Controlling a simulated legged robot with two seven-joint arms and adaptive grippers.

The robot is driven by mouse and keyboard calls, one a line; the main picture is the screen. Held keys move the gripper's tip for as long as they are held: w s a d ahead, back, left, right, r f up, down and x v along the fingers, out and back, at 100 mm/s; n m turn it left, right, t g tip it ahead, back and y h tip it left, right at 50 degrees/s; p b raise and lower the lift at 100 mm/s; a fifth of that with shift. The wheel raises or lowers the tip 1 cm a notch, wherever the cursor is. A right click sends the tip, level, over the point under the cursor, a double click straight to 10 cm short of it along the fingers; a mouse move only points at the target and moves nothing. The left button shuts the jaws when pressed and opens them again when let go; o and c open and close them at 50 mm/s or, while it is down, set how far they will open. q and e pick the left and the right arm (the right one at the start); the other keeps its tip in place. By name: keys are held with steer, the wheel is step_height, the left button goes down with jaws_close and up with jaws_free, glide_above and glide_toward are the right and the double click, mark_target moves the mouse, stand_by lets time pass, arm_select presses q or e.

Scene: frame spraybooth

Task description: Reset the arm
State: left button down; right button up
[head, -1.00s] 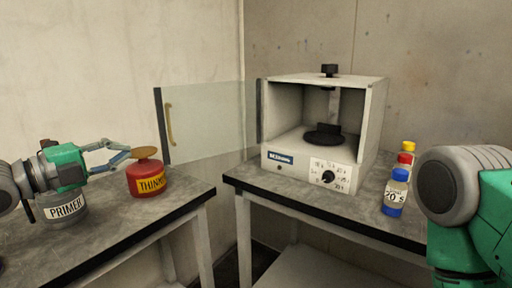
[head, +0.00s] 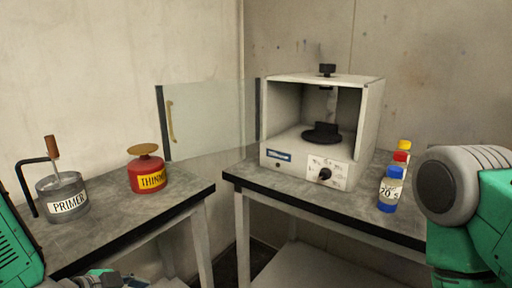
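My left arm (head: 15,245) comes in low at the left edge. Part of my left gripper (head: 122,281) shows at the bottom edge, below the left bench, mostly cut off, so its finger state is not clear. No object is seen in it. My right arm (head: 465,215) fills the right edge; its gripper is out of view. A grey PRIMER can (head: 63,199) with a brown-handled brush (head: 53,147) in it and a red THINNER can (head: 147,177) with a tan disc on top (head: 142,149) stand on the left bench.
A white booth (head: 317,130) stands on the right bench (head: 290,192), its front open and glass door (head: 210,120) swung left. A dial (head: 324,173) is on its front. Blue (head: 391,188), red (head: 401,158) and yellow (head: 404,146) capped bottles stand beside it, near my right arm.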

arm_select(q)
steer(key=s+a+f+n+g+y, duration=0.1)
steer(key=s+f+n+g, duration=0.1)
steer(key=s+f, duration=0.4)
steer(key=s+a+f+n+g+y, duration=0.1)
steer(key=s+f+n, duration=0.4)
steer(key=s, duration=0.7)
steer(key=s+a+f+n+g+y, duration=0.1)
steer(key=s+f+n+g+y, duration=0.2)
steer(key=s, duration=0.6)
step_height(320, 180, down, 4)
steer(key=shift+s+a+r+n+g, duration=0.15)
steer(key=shift+s+a+n+g, duration=0.15)
steer(key=shift+n+g, duration=0.55)
